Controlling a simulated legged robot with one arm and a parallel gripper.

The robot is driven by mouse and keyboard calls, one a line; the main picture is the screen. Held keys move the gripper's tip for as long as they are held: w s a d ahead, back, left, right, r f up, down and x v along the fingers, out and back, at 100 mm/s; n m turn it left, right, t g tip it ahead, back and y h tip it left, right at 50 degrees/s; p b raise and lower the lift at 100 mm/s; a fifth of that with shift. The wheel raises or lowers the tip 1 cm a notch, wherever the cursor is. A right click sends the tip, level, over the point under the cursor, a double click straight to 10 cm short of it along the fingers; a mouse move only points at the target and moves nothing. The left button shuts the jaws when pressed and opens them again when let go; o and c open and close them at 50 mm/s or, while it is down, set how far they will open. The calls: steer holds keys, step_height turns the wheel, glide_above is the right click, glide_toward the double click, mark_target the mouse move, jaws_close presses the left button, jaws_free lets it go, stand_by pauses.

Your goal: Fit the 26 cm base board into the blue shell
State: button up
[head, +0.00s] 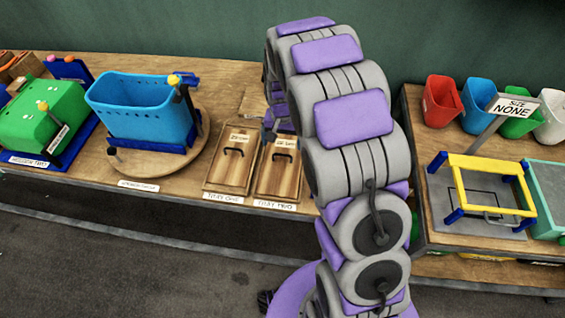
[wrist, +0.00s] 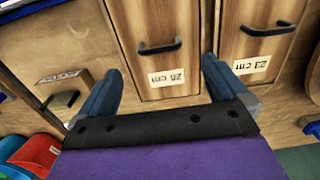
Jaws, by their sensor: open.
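The blue shell (head: 135,118) is a slotted bin on a round wooden turntable (head: 190,152) at the left of the bench. Two wooden boards with dark bar handles lie side by side right of it. The right board (head: 276,178) seems to be labelled 26 cm and the left one (head: 228,174) 23 cm; the print is small. In the wrist view the likely 26 cm board (wrist: 150,32) lies between and beyond my open fingers, its handle (wrist: 160,47) apart from them. My gripper (wrist: 163,68) is empty; in the head view my arm partly hides it.
A green shell (head: 45,115) stands at far left. A right-hand table holds red, blue, green and white bins (head: 441,100), a yellow frame (head: 492,170) and a "SIZE NONE" sign (head: 514,105). A floor gap separates the tables.

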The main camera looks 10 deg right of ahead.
mark_target(282, 155)
step_height(282, 155, down, 2)
steer(key=shift+s+d+f, duration=0.1)
steer(key=shift+d+f, duration=0.05)
steer(key=shift+f, duration=0.1)
steer(key=shift+a+f+b, duration=0.3)
steer(key=shift+a+f, duration=0.1)
steer(key=shift+f, duration=0.05)
steer(key=f, duration=0.1)
steer(key=f+b, duration=0.1)
steer(key=f, duration=0.1)
steer(key=shift+a+f, duration=0.2)
steer(key=shift+f, duration=0.05)
steer(key=shift+d+f, duration=0.2)
steer(key=shift+f, duration=0.15)
steer(key=shift+d, duration=0.45)
steer(key=shift+c, duration=1)
steer(key=shift+a, duration=0.5)
steer(key=c, duration=0.6)
steer(key=shift+d, duration=0.25)
steer(key=c, duration=0.3)
